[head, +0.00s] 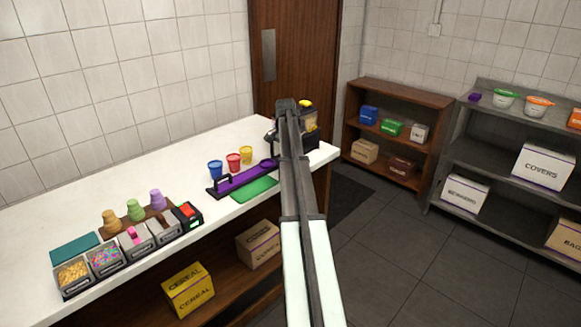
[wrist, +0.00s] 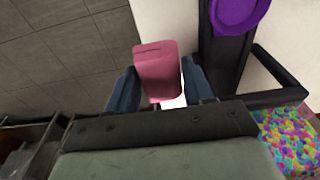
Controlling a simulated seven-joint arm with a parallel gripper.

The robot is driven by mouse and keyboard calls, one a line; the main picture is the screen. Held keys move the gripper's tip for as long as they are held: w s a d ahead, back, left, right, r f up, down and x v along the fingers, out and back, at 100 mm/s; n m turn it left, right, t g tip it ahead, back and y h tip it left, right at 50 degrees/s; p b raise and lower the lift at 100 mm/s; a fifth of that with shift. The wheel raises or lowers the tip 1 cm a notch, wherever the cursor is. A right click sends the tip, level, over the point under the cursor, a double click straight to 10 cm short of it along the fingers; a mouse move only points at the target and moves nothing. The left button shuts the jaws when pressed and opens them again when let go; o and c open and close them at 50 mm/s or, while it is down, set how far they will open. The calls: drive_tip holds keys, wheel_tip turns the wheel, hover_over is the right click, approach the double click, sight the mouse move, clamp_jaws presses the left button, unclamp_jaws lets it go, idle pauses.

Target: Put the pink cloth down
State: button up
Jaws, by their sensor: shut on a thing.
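The pink cloth (wrist: 158,62) shows in the wrist view as a folded pink block. My gripper (wrist: 159,80) is shut on it, with one dark blue finger on each side. The cloth's upper end sticks out past the fingertips. A strip of the white counter (wrist: 148,18) shows beside and behind it; I cannot tell how high above the surface it is. In the head view my arm reaches toward the right end of the counter (head: 230,150), and my gripper's fingers and the cloth are hidden there.
A purple round piece (wrist: 240,12) on a black stand and bright sprinkles (wrist: 288,140) are close right in the wrist view. A green mat (head: 254,189), purple tray (head: 238,177) and several cups lie left of my arm. Bins (head: 105,257) fill the counter's near left.

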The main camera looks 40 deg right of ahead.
drive_tip(key=shift+f, duration=2.5)
drive_tip(key=shift+f, duration=0.1)
drive_tip(key=o, duration=1)
drive_tip(key=r, duration=0.4)
drive_tip(key=a+r, duration=0.1)
drive_tip(key=r, duration=0.7)
drive_tip(key=shift+a, duration=0.2)
